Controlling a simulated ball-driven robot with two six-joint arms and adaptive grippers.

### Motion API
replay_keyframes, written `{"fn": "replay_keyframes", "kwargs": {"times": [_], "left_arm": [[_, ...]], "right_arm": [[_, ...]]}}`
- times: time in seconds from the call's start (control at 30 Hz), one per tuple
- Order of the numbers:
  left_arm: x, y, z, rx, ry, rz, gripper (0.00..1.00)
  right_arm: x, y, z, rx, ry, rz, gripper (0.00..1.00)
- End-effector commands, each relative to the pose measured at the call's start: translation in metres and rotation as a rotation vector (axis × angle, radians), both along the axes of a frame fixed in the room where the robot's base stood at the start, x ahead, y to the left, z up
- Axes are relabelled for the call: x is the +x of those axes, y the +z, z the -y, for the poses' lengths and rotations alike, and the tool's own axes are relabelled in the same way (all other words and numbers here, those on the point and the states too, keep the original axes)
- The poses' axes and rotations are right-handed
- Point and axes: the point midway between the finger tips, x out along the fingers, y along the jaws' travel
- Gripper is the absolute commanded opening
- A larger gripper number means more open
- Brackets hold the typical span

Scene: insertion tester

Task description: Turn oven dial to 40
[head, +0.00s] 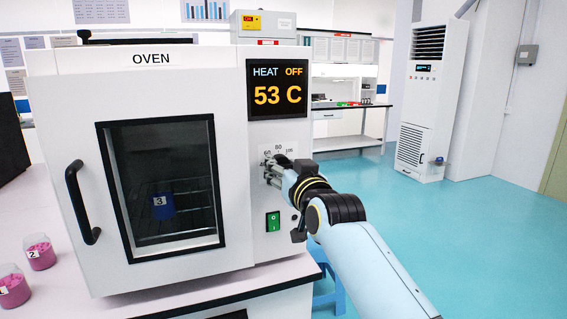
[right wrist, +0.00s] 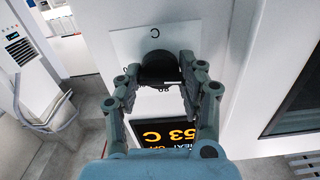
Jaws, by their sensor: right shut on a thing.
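The white oven (head: 75,180) stands on the bench with its door closed. Its display (head: 278,90) reads HEAT OFF and 53 C. The dial is mostly hidden by my right gripper in the head view; in the right wrist view the black dial (right wrist: 159,68) shows between the fingers. My right gripper (head: 274,172) is shut on the dial at the oven's front panel; it also shows in the right wrist view (right wrist: 160,80). The dial's pointer cannot be made out. My left gripper is not in view.
A green power switch (head: 273,221) sits just below my right gripper. The door handle (head: 82,202) juts out at the left. A blue beaker marked 3 (head: 163,206) is inside the oven. Beakers with pink contents (head: 40,252) stand at the bench's left. The floor at right is clear.

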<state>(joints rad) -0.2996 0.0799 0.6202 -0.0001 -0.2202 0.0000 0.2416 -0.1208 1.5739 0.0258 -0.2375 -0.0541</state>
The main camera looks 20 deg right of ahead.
Motion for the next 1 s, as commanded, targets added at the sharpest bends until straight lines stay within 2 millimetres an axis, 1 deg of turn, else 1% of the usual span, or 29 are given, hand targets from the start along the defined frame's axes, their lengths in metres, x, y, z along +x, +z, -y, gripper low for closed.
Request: {"fn": "replay_keyframes", "kwargs": {"times": [0.3,0.77,0.8,0.93,1.0], "left_arm": [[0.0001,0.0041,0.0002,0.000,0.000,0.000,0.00],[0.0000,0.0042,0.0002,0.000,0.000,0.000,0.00],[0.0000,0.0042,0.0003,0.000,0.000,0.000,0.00],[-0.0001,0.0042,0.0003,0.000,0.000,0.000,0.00],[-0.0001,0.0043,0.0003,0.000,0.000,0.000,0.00]], "right_arm": [[-0.0002,-0.0009,0.0000,-0.093,0.000,0.001,0.07],[-0.0002,-0.0012,0.0000,-0.106,0.000,0.002,0.07],[-0.0002,-0.0012,0.0000,-0.106,0.000,0.002,0.44],[-0.0001,-0.0009,0.0000,-0.105,0.000,0.002,0.61],[-0.0001,-0.0007,0.0000,-0.105,0.000,0.003,0.62]]}}
